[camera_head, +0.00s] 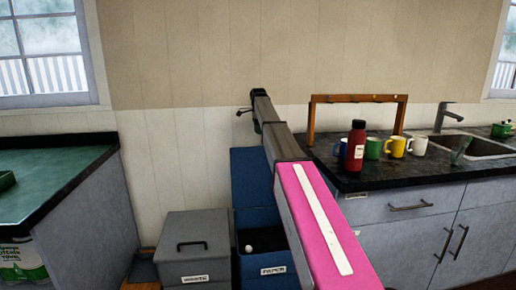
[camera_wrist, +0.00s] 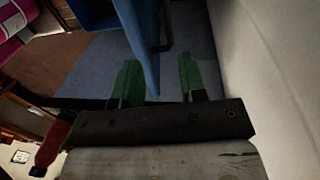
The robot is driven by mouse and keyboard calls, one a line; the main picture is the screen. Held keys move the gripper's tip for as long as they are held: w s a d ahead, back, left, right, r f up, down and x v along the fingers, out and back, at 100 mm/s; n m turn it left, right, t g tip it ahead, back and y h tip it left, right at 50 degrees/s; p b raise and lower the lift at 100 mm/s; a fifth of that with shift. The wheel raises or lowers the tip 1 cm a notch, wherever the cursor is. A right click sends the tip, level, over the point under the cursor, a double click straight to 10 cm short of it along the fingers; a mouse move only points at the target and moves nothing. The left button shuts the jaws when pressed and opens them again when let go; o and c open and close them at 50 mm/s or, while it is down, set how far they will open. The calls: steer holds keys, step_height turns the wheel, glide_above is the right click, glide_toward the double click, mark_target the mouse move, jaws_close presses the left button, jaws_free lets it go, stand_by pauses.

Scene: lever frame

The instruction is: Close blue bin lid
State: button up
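The blue bin (camera_head: 243,271), labelled PAPER, stands on the floor with its lid (camera_head: 250,178) raised upright at the back. A small white round thing shows inside the bin. My gripper (camera_head: 257,127) is at the far end of my arm, just above the lid's top edge and mostly hidden by the arm. In the wrist view, the green fingers of my gripper (camera_wrist: 160,78) are apart. A blue panel, seemingly the lid (camera_wrist: 138,42), runs edge-on into the gap between them, closer to the left finger. I cannot tell whether it touches either finger.
A grey bin (camera_head: 190,245) with a shut, handled lid stands left of the blue bin. A counter (camera_head: 400,178) on the right holds a red bottle (camera_head: 356,150), several mugs and a wooden rack (camera_head: 312,120). A wall stands close behind the lid.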

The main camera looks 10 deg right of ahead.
mark_target(259, 148)
step_height(259, 148, down, 10)
steer(key=shift+s+f, duration=0.1)
steer(key=shift+s, duration=0.05)
stand_by(0.6)
jaws_close()
